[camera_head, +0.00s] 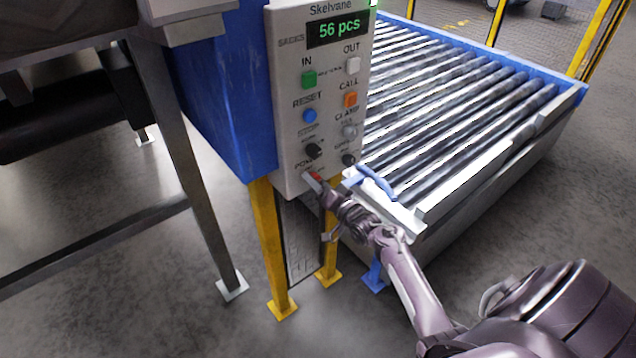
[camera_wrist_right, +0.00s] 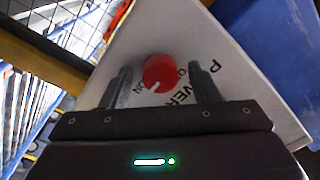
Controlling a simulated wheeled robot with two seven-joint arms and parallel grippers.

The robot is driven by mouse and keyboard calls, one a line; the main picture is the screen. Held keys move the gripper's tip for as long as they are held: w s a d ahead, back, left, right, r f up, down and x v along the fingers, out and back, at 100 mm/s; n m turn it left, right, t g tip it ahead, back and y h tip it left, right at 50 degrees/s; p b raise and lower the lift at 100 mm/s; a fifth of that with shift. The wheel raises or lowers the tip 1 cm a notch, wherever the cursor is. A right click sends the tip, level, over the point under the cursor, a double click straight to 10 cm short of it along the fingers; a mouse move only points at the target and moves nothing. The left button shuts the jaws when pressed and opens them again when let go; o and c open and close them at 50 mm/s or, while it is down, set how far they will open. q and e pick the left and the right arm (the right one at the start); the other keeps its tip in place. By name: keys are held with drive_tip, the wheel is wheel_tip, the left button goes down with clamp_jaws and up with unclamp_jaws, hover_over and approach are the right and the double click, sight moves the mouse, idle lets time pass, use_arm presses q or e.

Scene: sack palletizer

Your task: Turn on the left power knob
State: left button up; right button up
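The red power knob (camera_wrist_right: 160,73) sits low on the white control panel (camera_head: 288,118), beside the printed word POWER. In the head view the knob (camera_head: 314,176) shows only as a bit of red at the panel's lower edge, partly hidden by my right gripper (camera_head: 319,183). In the right wrist view the two fingers of my right gripper (camera_wrist_right: 160,90) stand apart, one on each side of the knob, with gaps visible. The knob's white mark points toward the ON lettering. My left gripper is not in view.
The panel also carries green, white, blue and orange buttons and black knobs (camera_head: 313,150), with a display reading 56 pcs (camera_head: 337,28). A roller conveyor (camera_head: 450,100) with a blue frame stands at right. Yellow legs (camera_head: 268,245) stand below the panel.

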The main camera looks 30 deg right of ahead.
drive_tip(key=s+b, duration=0.1)
drive_tip(key=s, duration=0.6)
drive_tip(key=shift+s+d+f+b, duration=0.25)
drive_tip(key=shift+s+d+b, duration=0.05)
drive_tip(key=shift+s, duration=0.1)
